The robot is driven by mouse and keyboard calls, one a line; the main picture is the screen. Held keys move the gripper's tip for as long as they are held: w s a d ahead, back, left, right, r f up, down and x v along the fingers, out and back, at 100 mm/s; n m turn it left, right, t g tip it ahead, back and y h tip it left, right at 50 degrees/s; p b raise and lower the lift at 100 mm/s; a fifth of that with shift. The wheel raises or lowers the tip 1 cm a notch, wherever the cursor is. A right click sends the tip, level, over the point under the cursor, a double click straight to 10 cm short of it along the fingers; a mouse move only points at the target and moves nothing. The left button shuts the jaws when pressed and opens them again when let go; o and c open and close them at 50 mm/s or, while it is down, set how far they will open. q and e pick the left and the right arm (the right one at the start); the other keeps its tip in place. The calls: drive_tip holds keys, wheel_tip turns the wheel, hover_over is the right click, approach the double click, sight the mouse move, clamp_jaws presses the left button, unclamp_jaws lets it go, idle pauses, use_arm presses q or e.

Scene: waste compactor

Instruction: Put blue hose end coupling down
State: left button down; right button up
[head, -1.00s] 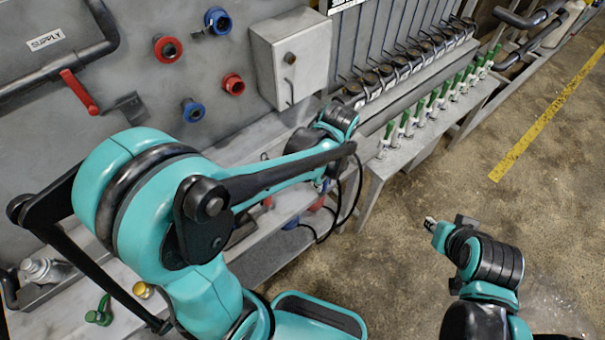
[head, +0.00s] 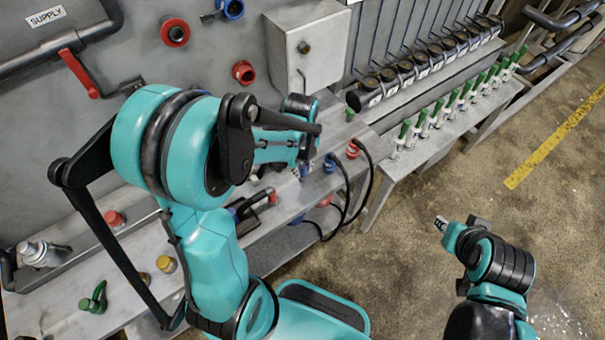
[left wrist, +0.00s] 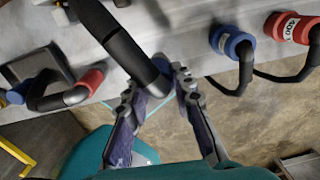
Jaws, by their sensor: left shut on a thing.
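My left gripper (head: 304,165) is over the bench edge, seen foreshortened in the head view. In the left wrist view its fingers (left wrist: 160,82) are shut on the end of a bent black tube (left wrist: 122,45).
A red coupling (left wrist: 288,27) stands right of the blue one. A black elbow with a red end (left wrist: 90,82) lies left of the fingers. Behind are a grey box (head: 310,50) and a row of green-topped items (head: 440,105).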

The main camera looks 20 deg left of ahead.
sight(302, 174)
use_arm(q)
wheel_tip(302, 174, down, 4)
drive_tip(key=shift+w+r+b, duration=0.1)
drive_tip(key=shift+b, duration=0.45)
drive_tip(key=c, duration=1.3)
unclamp_jaws()
